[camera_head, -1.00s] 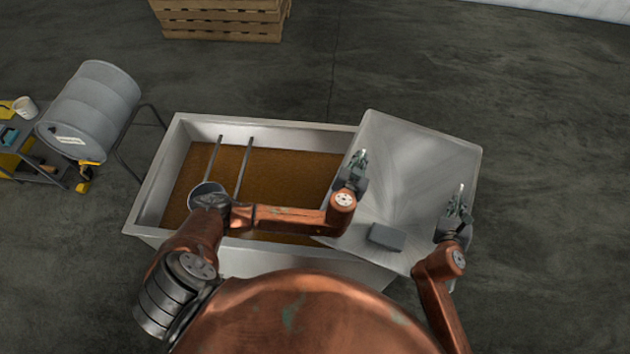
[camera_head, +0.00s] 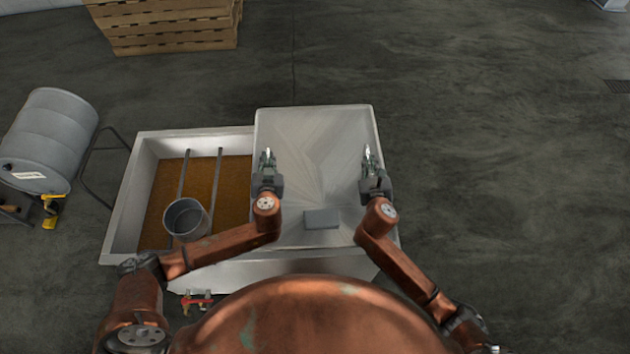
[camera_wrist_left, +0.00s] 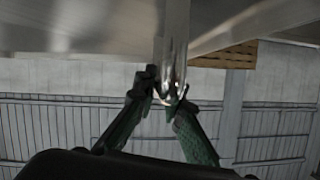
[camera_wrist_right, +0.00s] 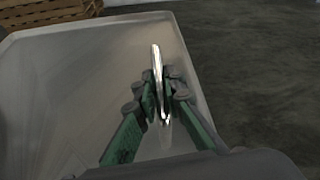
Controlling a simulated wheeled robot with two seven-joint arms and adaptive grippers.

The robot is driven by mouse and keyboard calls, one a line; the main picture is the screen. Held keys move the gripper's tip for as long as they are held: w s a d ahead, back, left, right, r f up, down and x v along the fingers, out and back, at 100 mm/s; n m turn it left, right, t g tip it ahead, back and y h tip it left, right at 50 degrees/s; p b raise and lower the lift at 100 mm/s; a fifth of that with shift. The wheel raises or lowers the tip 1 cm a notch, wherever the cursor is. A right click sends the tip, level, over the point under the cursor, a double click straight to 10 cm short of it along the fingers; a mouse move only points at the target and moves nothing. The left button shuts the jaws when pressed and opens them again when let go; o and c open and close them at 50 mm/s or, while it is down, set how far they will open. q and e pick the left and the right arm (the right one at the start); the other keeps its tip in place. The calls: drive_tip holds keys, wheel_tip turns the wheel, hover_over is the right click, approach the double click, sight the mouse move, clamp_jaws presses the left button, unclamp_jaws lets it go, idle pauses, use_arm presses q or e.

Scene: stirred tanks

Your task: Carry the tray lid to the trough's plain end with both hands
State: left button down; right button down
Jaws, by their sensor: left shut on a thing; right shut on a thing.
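The tray lid (camera_head: 317,130) is a broad pale metal sheet, held over the right part of the trough (camera_head: 127,205). Its edges run nearly in line with the trough's; I cannot tell whether it touches the rim. My left gripper (camera_head: 267,160) is shut on a shiny upright handle on the lid's left side; the handle shows in the left wrist view (camera_wrist_left: 172,60). My right gripper (camera_head: 369,160) is shut on a matching handle (camera_wrist_right: 158,75) on the lid's right side. The lid hides the trough's right end.
A grey pot (camera_head: 185,218) stands by two rails over brown liquid (camera_head: 235,185) in the trough's open left part. A grey block (camera_head: 321,219) sits at the lid's near edge. A red valve (camera_head: 196,301) is at the front.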

drive_tip(key=shift+a, duration=0.1)
idle(0.3)
